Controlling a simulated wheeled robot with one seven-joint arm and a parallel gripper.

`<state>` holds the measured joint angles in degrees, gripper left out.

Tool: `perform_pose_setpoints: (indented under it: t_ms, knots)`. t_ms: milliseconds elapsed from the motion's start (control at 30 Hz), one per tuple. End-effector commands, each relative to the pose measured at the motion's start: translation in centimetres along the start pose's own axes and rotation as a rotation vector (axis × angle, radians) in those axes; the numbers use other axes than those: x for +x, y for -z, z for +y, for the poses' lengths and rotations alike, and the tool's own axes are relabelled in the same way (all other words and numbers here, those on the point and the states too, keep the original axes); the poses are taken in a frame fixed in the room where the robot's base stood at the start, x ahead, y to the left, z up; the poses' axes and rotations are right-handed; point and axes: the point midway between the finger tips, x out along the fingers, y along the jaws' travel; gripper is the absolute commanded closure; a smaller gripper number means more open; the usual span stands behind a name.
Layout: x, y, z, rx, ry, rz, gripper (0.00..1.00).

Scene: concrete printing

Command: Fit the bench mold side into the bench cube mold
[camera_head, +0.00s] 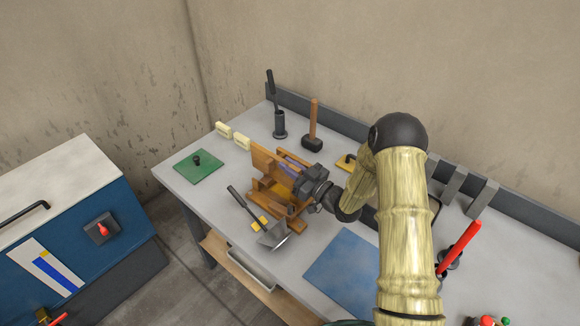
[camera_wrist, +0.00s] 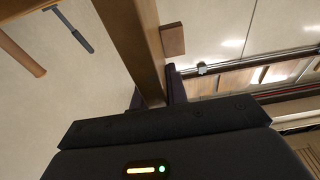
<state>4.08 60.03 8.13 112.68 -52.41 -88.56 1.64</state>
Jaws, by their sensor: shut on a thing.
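The wooden bench cube mold (camera_head: 283,212) stands on the grey bench, left of my forearm in the head view. My gripper (camera_head: 288,165) is above and at the back of it, with its fingers pointing left. An upright wooden board, the bench mold side (camera_head: 263,162), is at the fingertips. In the wrist view my gripper (camera_wrist: 153,90) is shut on the long wooden board (camera_wrist: 130,40), which runs up and away between the dark fingers. Whether the board touches the mold is hidden by the gripper and the mold's walls.
A blue mat (camera_head: 342,268) lies clear to the right.

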Motion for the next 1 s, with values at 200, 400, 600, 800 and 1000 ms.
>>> perform_pose_setpoints:
  t_ms: [200, 400, 600, 800, 1000]
  knots:
    - [-0.1, -0.5, 0.0, -0.001, 0.0, 0.002, 1.0]
    - [-0.1, -0.9, 0.0, -0.001, 0.0, 0.002, 1.0]
    - [-0.2, -1.3, 0.0, -0.001, 0.0, 0.002, 1.0]
    - [-0.2, -1.7, 0.0, -0.001, 0.0, 0.002, 1.0]
    - [-0.3, -2.1, 0.0, -0.001, 0.0, 0.002, 1.0]
